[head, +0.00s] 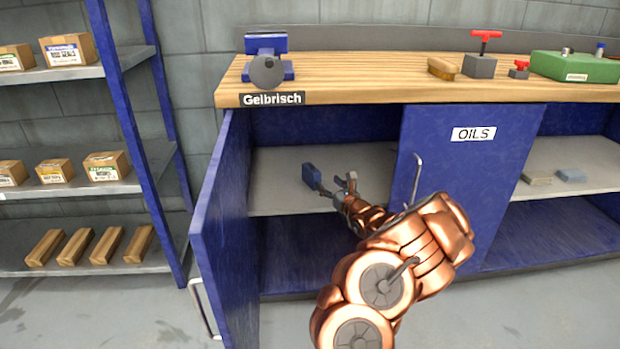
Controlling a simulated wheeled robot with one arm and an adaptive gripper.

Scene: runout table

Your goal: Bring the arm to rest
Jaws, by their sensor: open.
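My copper-coloured arm reaches from the bottom of the head view into the left bay of the blue cupboard (233,200). My gripper (336,184) is at its far end, just above the grey middle shelf (280,160), with its fingers apart.
The left cupboard door (220,235) stands open toward me. The "OILS" door (470,170) is beside my forearm. A wooden bench top (370,80) with a blue vise (268,62) is above. A shelf rack (90,185) with boxes stands left.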

